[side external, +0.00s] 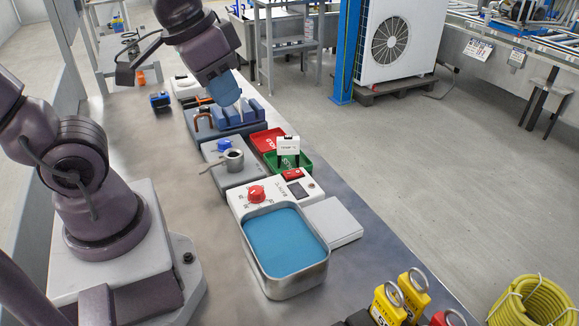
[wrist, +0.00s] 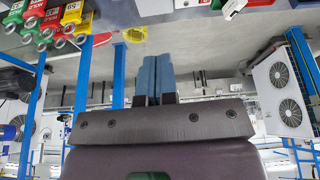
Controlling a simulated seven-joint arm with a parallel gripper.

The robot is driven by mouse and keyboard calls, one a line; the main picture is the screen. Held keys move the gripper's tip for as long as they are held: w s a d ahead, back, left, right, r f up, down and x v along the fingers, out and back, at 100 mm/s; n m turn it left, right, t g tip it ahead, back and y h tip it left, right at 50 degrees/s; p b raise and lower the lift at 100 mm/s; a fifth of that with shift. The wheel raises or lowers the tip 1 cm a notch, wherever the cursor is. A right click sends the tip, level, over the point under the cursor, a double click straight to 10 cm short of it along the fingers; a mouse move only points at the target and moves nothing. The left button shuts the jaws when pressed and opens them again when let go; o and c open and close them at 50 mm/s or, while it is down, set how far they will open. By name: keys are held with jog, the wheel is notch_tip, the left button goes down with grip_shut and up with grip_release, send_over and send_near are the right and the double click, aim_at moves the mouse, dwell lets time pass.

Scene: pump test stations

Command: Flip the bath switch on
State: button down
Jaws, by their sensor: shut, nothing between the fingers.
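The bath (side external: 322,262) is a metal tub of blue liquid at the front middle of the bench in the side external view. A white control box (side external: 240,203) stands against its far side, with a red dial (side external: 256,194), a dark display and a red rocker switch (side external: 293,174). I cannot tell the rocker's position. My gripper (side external: 236,104) is above the blue slotted block, farther back than the bath and apart from the switch. Its blue fingers show together and empty in the wrist view (wrist: 155,60).
A green bin (side external: 293,163) with a white card (side external: 288,146) stands just behind the switch, beside a red bin (side external: 262,143). A grey station with a metal cup (side external: 233,160) is left of them. A flat grey plate (side external: 333,222) adjoins the bath. Yellow and red tags (side external: 388,305) lie in front.

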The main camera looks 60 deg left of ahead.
jog(key=w+a+f+n+g, duration=0.3)
jog(key=w+a+f+n, duration=0.15)
jog(key=w, duration=0.35)
jog(key=n+g, duration=0.3)
jog(key=n, duration=0.5)
send_over(287, 173)
jog(key=d, duration=0.2)
notch_tip(287, 173, down, 9)
jog(key=n, duration=0.1)
jog(key=w+a+n, duration=0.1)
jog(key=n, duration=0.1)
jog(key=w+a+n, duration=0.1)
jog(key=n, duration=0.1)
jog(key=shift+f, duration=0.15)
jog(key=f, duration=0.4)
jog(key=s+f, duration=0.1)
jog(key=f, duration=0.9)
jog(key=shift+s, duration=0.4)
